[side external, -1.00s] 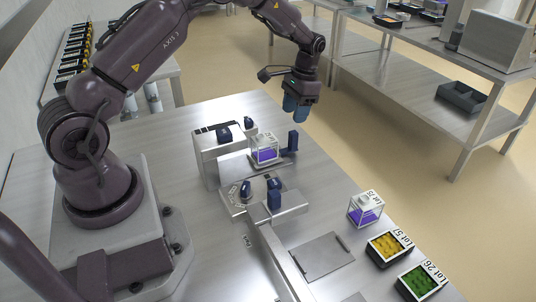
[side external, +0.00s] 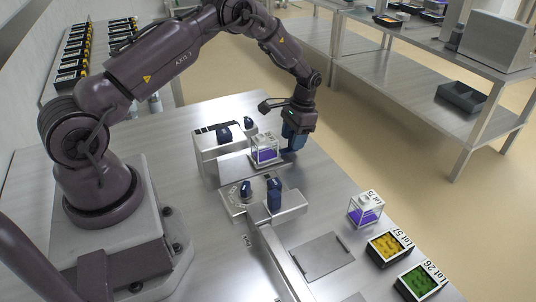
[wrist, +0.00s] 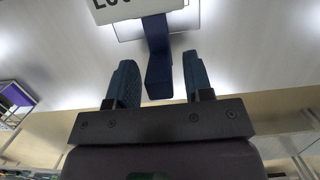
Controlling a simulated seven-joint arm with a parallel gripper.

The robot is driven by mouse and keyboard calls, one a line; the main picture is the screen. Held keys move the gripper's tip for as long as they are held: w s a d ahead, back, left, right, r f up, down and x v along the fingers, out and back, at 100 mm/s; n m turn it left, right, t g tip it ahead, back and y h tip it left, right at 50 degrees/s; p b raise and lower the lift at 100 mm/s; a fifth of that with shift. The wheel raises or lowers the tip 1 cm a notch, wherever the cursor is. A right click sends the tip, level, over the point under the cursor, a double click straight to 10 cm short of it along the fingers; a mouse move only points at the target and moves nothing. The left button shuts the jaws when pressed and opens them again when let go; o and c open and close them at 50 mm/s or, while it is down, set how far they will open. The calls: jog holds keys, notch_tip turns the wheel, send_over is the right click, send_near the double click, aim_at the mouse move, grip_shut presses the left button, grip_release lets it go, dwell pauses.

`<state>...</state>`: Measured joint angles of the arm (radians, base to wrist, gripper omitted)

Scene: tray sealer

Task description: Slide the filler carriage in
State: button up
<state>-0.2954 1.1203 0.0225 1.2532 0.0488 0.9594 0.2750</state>
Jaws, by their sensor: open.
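In the side view, a clear box with purple contents (side external: 264,150) sits on a flat metal carriage plate (side external: 258,166) in the sealer (side external: 207,158). A dark blue upright handle (side external: 287,151) stands at the plate's right end. My gripper (side external: 294,142) is open, lowered at this handle, which it partly hides. In the wrist view the handle (wrist: 158,62) lies between the two parted fingers (wrist: 160,80), with a gap visible on both sides. The box's white labelled top (wrist: 125,8) is just beyond. No marking shows which part is named the filler carriage.
In front is a metal block (side external: 292,206) with a blue post (side external: 274,194) and a blue knob (side external: 246,189). Another clear purple box (side external: 364,211), a yellow tray (side external: 390,246) and a green tray (side external: 420,281) stand at the right. The table right of my gripper is clear.

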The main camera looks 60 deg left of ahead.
aim_at(261, 135)
jog(key=c, duration=0.8)
jog(key=shift+o, duration=0.2)
jog(key=shift+s, duration=4.5)
jog(key=o, duration=0.8)
jog(key=shift+c, duration=0.2)
jog(key=shift+r, duration=3.5)
